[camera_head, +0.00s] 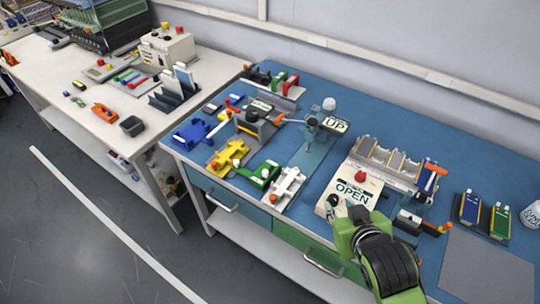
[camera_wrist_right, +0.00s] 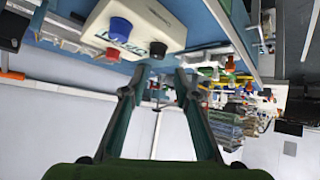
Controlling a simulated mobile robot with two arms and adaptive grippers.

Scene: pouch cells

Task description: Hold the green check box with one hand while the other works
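My right gripper (camera_head: 342,213) is in front of a cream box (camera_head: 327,207) that has a red button and a sign reading OPEN. In the right wrist view, the fingers (camera_wrist_right: 155,76) are spread with nothing between them. The cream box (camera_wrist_right: 145,22) appears there with red and blue buttons and a black knob near the fingertips. A green fixture (camera_head: 264,174) sits on the blue mat, left of the box. A green-faced slab (camera_head: 500,222) stands at the right. I cannot tell which is the green check box. My left gripper is out of view.
Yellow (camera_head: 228,155), blue (camera_head: 191,133) and white (camera_head: 287,186) fixtures stand on the mat. A rack of cells (camera_head: 385,160) is behind the cream box. A grey mat (camera_head: 487,268) at the front right is bare.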

